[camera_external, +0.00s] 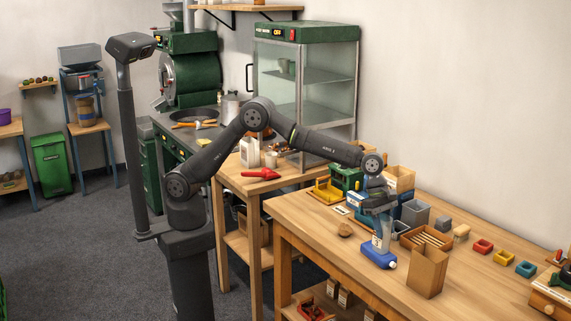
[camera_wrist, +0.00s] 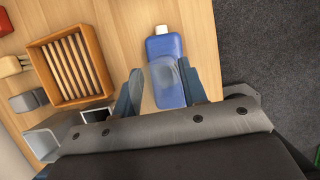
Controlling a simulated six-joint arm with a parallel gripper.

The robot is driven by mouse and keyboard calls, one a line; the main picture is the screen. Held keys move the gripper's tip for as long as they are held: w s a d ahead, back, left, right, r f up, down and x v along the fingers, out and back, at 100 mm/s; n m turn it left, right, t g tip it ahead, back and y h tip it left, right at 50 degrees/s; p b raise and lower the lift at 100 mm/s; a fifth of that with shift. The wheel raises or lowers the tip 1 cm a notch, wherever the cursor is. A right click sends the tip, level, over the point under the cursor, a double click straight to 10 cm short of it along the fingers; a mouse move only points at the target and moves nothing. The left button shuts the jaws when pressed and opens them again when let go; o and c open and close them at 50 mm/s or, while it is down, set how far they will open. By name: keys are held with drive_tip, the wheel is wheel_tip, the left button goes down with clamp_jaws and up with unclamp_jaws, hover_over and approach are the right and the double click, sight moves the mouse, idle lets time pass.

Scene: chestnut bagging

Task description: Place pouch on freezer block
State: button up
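The pouch (camera_wrist: 163,76) is clear and see-through, and sits between the fingertips of my gripper (camera_wrist: 160,84) in the wrist view. In the external view the pouch (camera_external: 381,242) hangs below my gripper (camera_external: 380,226), which points down. My fingers are apart by about the pouch's width and appear closed on its sides. The blue freezer block (camera_external: 379,258) with a pale cap lies on the table directly under the pouch. It also shows in the wrist view (camera_wrist: 173,98), partly behind the pouch. The pouch's lower end overlaps the block; I cannot tell whether they touch.
A slatted wooden tray (camera_wrist: 41,60) lies beside the block. An open cardboard box (camera_external: 427,272) stands close on the right. The table's front left is clear.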

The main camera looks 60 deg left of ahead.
sight(385, 218)
drive_tip(key=o, duration=0.4)
drive_tip(key=shift+c, duration=0.2)
drive_tip(key=shift+r, duration=0.15)
drive_tip(key=v, duration=1.2)
drive_tip(key=x, duration=1.2)
wheel_tip(385, 218, up, 3)
drive_tip(key=shift+f, duration=0.15)
drive_tip(key=shift+r, duration=0.65)
drive_tip(key=shift+f, duration=0.1)
